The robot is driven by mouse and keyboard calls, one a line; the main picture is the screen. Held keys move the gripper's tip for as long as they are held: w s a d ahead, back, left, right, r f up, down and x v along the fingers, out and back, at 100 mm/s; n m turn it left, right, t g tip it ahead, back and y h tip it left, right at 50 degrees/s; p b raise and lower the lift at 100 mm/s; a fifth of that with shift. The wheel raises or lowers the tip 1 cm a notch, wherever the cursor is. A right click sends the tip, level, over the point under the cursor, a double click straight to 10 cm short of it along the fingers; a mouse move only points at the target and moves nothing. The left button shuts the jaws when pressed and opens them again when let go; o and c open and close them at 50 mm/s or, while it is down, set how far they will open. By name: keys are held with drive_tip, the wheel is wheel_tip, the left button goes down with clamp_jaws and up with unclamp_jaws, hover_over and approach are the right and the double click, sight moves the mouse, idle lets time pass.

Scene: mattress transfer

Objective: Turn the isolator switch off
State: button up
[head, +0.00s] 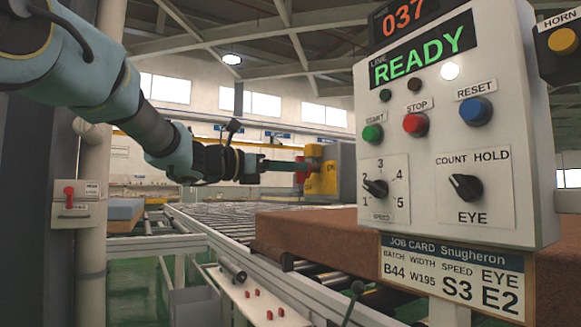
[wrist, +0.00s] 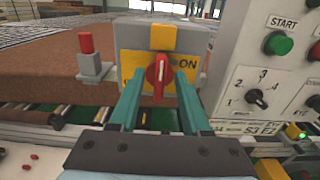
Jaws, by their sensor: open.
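The isolator switch is a red rotary handle (wrist: 158,72) on a yellow plate on a grey box. The handle stands upright, with "ON" printed to its right. In the head view the red handle (head: 301,171) and yellow plate (head: 322,180) are seen from the side, past the conveyor. My gripper (wrist: 159,82) is open, with its two teal fingers on either side of the handle's lower part. In the head view my gripper (head: 290,166) reaches the handle from the left. I cannot tell whether the fingers touch it.
A control panel (head: 510,150) with buttons and dials stands close on the right. A brown mattress (head: 390,235) lies on the roller conveyor (head: 215,222). A red post (wrist: 86,43) on a grey block stands left of the switch. A red-handled box (head: 85,212) is on the left pillar.

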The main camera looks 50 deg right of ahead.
clamp_jaws()
idle(0.3)
idle(0.3)
